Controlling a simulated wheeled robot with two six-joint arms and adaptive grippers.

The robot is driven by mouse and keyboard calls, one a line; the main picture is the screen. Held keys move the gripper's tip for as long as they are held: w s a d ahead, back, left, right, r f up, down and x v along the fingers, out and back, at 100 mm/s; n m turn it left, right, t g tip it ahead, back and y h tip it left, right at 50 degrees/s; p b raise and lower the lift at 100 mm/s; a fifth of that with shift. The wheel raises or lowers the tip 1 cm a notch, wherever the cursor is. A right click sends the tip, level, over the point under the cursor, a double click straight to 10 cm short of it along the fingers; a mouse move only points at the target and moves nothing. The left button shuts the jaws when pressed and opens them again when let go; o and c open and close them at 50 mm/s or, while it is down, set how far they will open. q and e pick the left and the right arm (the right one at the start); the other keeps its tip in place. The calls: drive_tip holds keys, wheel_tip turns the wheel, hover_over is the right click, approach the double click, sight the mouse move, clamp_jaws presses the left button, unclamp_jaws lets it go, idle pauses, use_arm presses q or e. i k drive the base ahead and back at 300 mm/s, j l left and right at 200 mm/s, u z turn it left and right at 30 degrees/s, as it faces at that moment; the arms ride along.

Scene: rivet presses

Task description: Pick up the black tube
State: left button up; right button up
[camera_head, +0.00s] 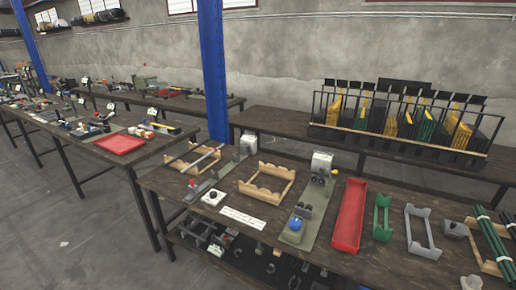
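A bundle of long dark tubes (491,236) lies at the far right of the near workbench, cut by the picture's right edge. Some look dark green and some nearly black; I cannot tell single tubes apart for certain. They rest on a pale wooden holder (488,267). A second wooden holder at the bench's left carries a few greyish rods (203,160). A wooden rack (267,184) in the middle looks empty. Neither of my grippers shows in this view.
The near bench (325,253) also holds a red tray (348,215), a green bracket (382,217), a grey bracket (422,233) and a press with a blue knob (295,223). Behind stands a barred rack (400,120) of panels. A blue post (213,70) rises behind the bench.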

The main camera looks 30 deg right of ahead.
sight(170, 162)
drive_tip(key=i+z, duration=0.2)
drive_tip(key=i, duration=0.5)
drive_tip(key=i+j+z, duration=0.25)
drive_tip(key=i, duration=0.45)
drive_tip(key=i+l, duration=0.05)
drive_tip(key=l, duration=0.05)
